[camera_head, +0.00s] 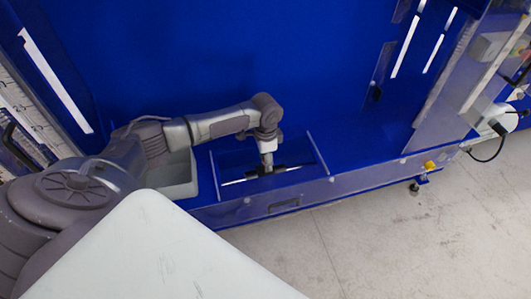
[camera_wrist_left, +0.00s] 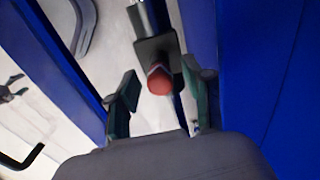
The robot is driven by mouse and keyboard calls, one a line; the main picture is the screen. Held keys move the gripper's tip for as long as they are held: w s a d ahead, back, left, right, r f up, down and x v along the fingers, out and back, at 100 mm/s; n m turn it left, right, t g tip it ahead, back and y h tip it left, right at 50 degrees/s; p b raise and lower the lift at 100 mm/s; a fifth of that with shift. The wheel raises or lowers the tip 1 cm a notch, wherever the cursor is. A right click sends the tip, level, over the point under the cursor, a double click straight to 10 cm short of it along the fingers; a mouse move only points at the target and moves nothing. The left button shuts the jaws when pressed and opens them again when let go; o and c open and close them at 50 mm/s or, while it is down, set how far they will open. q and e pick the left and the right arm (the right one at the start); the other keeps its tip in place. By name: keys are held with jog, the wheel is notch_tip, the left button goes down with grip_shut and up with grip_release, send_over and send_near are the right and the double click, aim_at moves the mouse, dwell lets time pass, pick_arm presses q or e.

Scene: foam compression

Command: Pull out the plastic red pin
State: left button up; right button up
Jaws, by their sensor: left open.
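The red pin (camera_wrist_left: 160,80) shows in the left wrist view as a rounded red end in front of a dark square plate (camera_wrist_left: 158,50). My left gripper (camera_wrist_left: 161,88) is open, with one finger on each side of the red end and a visible gap to both. I cannot tell the distance in depth. In the head view my left gripper (camera_head: 267,170) points down over the front edge of the blue machine (camera_head: 240,75). The pin cannot be made out in the head view. My right gripper is not in view.
A clear panel (camera_head: 330,186) runs along the machine's front edge. A grey bin (camera_head: 178,180) stands beside my left arm. A yellow knob (camera_head: 430,166) sits near the right corner, with a white plug and black cable beyond. Floor (camera_head: 400,240) in front is clear.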

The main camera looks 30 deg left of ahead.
pick_arm(q)
grip_shut()
jog(key=shift+r, duration=0.1)
dwell(0.4)
jog(key=shift+r+p, duration=2.85)
jog(key=shift+p, duration=0.65)
